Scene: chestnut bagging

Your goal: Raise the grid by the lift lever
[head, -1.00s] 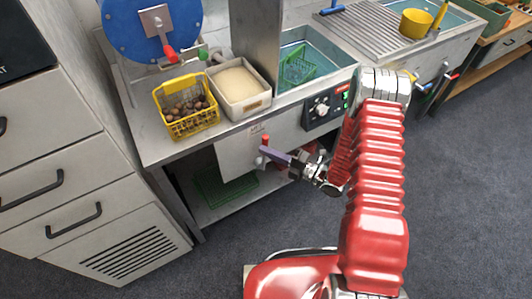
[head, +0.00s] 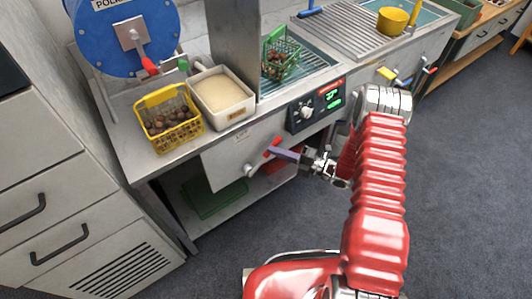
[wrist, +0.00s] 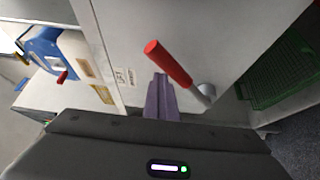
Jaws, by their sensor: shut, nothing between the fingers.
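The lift lever has a red handle (head: 273,145) on a grey pivot (head: 249,170) on the front panel. Its handle leans up and to the right. In the wrist view the red handle (wrist: 168,62) slants beside a small label reading LIFT. My gripper (head: 279,152) is shut and empty, its purple fingertips (wrist: 161,82) right beside the lever. I cannot tell if they touch it. The slatted grid (head: 308,62) shows high in the basin, near its rim. A green basket (head: 284,56) of chestnuts stands on it.
A yellow basket (head: 168,122) of chestnuts and a cream tub (head: 222,95) stand on the counter to the left. A control box (head: 317,105) with a knob and green display is above the lever. A green crate (head: 205,197) lies on the shelf below.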

